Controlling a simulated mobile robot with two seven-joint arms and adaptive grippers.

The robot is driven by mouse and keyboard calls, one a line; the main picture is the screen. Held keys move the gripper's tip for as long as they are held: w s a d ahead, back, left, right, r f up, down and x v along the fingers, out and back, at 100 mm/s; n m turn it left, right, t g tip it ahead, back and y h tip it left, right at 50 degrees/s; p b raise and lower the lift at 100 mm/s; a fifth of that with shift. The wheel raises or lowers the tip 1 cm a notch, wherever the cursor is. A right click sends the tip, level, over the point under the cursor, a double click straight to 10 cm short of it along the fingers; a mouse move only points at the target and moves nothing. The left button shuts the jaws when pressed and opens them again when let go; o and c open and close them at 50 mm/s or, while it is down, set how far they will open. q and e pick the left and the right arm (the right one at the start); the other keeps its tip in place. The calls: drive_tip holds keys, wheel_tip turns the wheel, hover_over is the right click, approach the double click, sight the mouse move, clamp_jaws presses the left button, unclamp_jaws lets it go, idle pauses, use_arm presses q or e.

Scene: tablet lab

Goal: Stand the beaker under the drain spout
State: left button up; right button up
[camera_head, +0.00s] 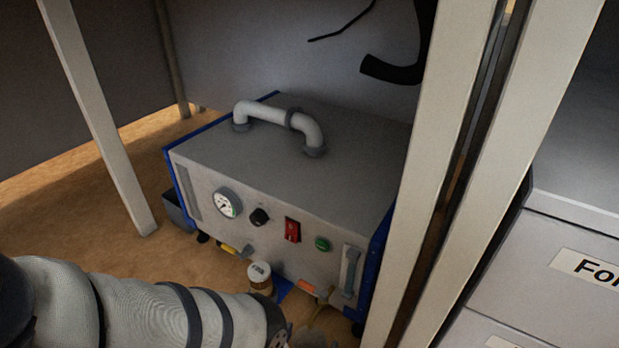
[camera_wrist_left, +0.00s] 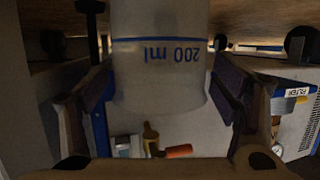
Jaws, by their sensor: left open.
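The clear beaker (camera_wrist_left: 160,80), marked "200 ml" in blue, shows large in the left wrist view, its lettering upside down. My left gripper (camera_wrist_left: 165,98) is open, with one finger on each side of the beaker; I cannot tell whether they touch it. A brass fitting (camera_wrist_left: 150,138) with an orange-red handle (camera_wrist_left: 178,151), apparently the drain spout, shows beyond the beaker. In the head view my left gripper (camera_head: 283,338) is at the bottom edge, near the front of the grey machine (camera_head: 262,243). The beaker is not clear there. My right gripper is out of view.
Grey drawers (camera_head: 555,270) stand at the right.

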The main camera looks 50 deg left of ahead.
use_arm(q)
drive_tip(key=p+v, duration=0.4)
drive_tip(key=v, duration=0.8)
drive_tip(key=shift+r, duration=0.1)
